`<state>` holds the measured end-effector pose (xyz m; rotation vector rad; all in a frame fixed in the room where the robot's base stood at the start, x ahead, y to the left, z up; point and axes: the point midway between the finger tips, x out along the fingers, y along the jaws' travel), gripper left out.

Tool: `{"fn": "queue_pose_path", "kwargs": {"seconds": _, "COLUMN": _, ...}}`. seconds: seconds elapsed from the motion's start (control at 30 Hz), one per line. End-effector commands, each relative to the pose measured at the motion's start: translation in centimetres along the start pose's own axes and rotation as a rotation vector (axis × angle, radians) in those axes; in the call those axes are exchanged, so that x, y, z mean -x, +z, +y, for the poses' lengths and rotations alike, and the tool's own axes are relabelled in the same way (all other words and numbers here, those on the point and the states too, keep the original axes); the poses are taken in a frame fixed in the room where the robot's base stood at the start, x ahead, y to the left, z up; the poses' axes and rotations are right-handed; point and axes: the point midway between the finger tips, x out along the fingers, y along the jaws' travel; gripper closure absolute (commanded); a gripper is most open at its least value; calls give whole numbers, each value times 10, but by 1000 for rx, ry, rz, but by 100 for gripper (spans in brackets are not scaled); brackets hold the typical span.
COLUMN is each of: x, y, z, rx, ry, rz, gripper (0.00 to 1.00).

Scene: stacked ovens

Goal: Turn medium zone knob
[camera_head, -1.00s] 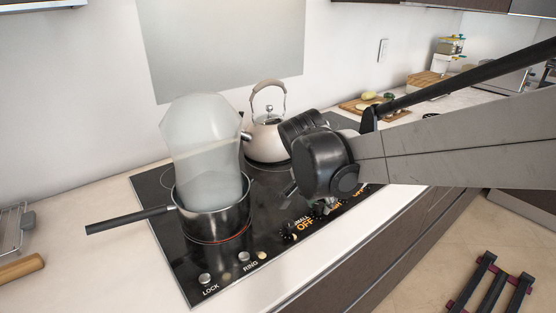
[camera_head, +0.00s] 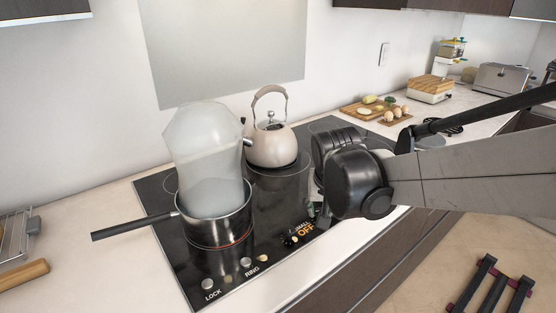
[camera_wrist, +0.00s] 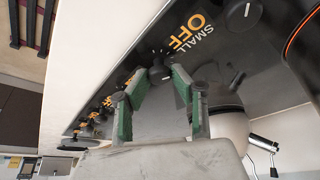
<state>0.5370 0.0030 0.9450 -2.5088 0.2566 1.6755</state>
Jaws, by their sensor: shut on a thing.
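The black glass cooktop (camera_head: 262,268) has a row of knobs along its front edge. In the wrist view a dark round knob (camera_wrist: 160,72) sits between my fingertips, beside the orange and white "SMALL OFF" label (camera_wrist: 188,32). I cannot read which zone this knob belongs to. My gripper (camera_wrist: 161,76) is shut on it, one green-padded finger on each side. In the head view the "SMALL OFF" label (camera_head: 304,229) shows just left of my gripper (camera_head: 318,212). My arm hides the labels farther right. More knobs (camera_wrist: 98,115) with orange labels show at lower left in the wrist view.
A steel pot (camera_head: 217,222) with a tall translucent shape in it stands on the left burner, its handle pointing left. A kettle (camera_head: 271,145) stands behind. A cutting board (camera_head: 362,113) with food lies beyond. Floor and drawer fronts lie along the front.

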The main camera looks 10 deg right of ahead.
Motion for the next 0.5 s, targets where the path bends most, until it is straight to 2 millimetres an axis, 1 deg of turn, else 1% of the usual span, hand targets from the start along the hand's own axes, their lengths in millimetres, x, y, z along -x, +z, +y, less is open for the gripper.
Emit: {"fn": "queue_pose_path", "kwargs": {"seconds": 0.5, "x": 0, "y": -1, "z": 3, "rx": 448, "ry": -187, "rz": 0, "gripper": 100}}
